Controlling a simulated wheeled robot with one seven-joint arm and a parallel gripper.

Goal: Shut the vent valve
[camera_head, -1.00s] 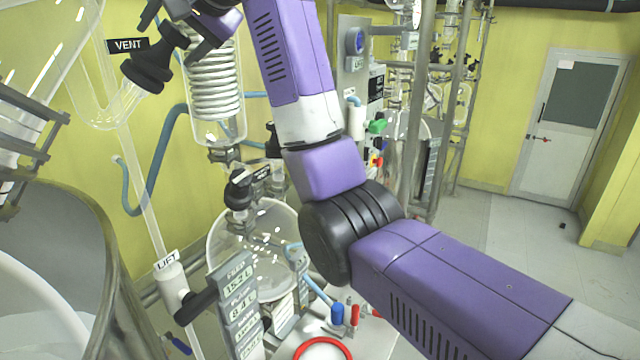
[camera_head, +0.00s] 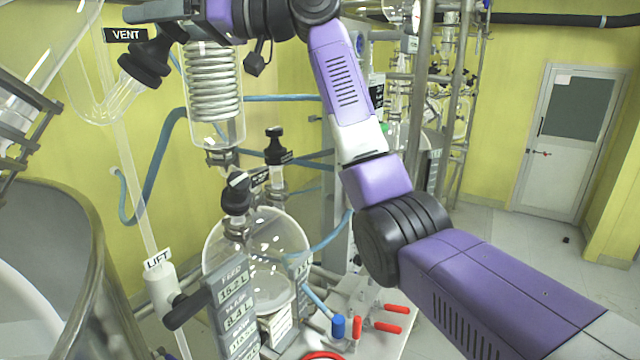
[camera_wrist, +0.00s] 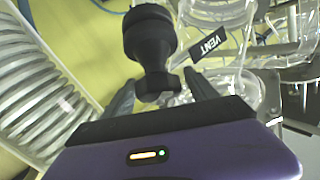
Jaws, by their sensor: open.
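The vent valve is a black ribbed knob (camera_head: 146,62) on a glass side arm, tilted, just below the black VENT label (camera_head: 125,35) at the upper left of the head view. In the wrist view the knob (camera_wrist: 150,38) stands upright in the picture near the top centre, with the VENT label (camera_wrist: 208,46) to its right. My gripper (camera_wrist: 159,82) is open, its dark fingers on either side of the knob's narrower end. Contact cannot be told. In the head view my gripper (camera_head: 150,13) is just above the knob, its fingertips partly cut off or unclear.
A glass coil condenser (camera_head: 213,85) stands close to the right of the valve. A round glass flask (camera_head: 258,255) and the LIFT valve (camera_head: 165,290) are lower down. A large metal vessel (camera_head: 95,270) fills the lower left. Open floor lies right, before the door (camera_head: 565,140).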

